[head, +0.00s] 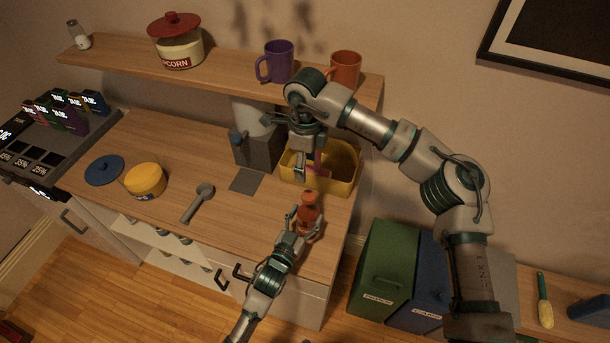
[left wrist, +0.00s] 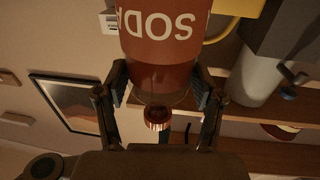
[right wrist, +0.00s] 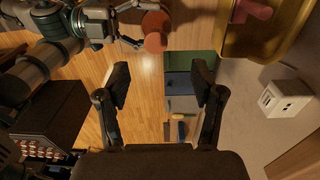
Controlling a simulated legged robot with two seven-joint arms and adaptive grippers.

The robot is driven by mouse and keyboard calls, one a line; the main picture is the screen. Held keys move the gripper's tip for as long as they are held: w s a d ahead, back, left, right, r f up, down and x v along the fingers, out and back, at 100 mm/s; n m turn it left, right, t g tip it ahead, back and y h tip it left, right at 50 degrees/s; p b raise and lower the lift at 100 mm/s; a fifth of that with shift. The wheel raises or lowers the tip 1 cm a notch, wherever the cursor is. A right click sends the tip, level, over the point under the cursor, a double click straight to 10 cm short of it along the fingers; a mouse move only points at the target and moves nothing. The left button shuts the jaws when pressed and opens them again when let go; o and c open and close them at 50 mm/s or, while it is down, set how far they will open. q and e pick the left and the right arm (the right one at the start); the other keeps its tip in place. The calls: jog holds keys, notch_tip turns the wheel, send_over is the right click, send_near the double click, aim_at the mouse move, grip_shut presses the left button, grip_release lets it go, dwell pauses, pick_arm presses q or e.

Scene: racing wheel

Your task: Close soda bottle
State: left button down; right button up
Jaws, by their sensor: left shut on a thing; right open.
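The red soda bottle (head: 309,213) stands near the counter's front right corner. My left gripper (head: 303,222) is shut around it from the front. In the left wrist view the bottle (left wrist: 160,45) fills the top, with its label upside down. A small ribbed red cap (left wrist: 157,117) shows at the bottle's narrow end; whether it is fully seated I cannot tell. The right wrist view shows the bottle (right wrist: 155,38) beside my left gripper. My right gripper (head: 303,172) is open and empty, above and behind the bottle, near the yellow bin.
The yellow bin (head: 341,186) holds a pink item (right wrist: 255,9). A grey dispenser (head: 256,147) stands left of it. The shelf above carries a purple mug (head: 279,62) and an orange mug (head: 346,70).

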jog(key=shift+r, duration=0.6)
pick_arm(q)
jog(key=shift+c, duration=0.2)
grip_release()
jog(key=v, duration=1.2)
jog(key=shift+w, duration=0.1)
